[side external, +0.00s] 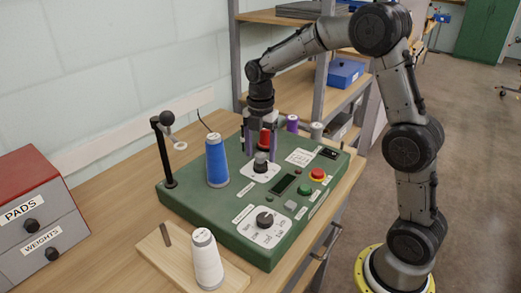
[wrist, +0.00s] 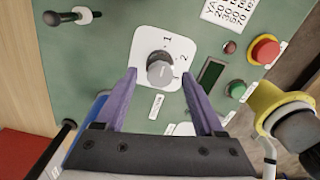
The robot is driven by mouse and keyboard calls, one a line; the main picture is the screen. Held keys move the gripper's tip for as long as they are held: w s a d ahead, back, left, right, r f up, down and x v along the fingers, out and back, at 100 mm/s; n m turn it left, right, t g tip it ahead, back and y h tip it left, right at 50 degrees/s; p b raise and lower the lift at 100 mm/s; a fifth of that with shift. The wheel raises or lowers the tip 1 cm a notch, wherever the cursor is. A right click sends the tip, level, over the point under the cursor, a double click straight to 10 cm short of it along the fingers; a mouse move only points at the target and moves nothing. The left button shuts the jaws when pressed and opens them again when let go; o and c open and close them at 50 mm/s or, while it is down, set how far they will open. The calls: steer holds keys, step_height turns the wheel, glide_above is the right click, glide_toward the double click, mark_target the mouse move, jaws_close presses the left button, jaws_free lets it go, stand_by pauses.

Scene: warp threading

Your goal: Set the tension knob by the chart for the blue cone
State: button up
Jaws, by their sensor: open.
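A dark round knob (side external: 261,163) on a white dial plate sits on the green machine panel below my gripper (side external: 260,145). In the wrist view the knob (wrist: 161,70) shows between the two purple fingers of my gripper (wrist: 159,75), which stand apart with a gap on each side. Numbers 1 and 2 show on the dial; the small label beside it is too small to read. The blue cone (side external: 217,162) stands upright on the panel, left of the gripper. A white printed chart (side external: 300,157) lies right of the knob; its corner (wrist: 229,12) shows in the wrist view.
A second dial knob (side external: 265,219) sits at the panel's front. A red button (side external: 317,175), green button (side external: 305,190) and small screen (side external: 283,185) lie to the right. A white cone (side external: 206,258) stands on a wooden board in front. A thread post (side external: 167,150) rises at left.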

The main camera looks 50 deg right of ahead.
jaws_close()
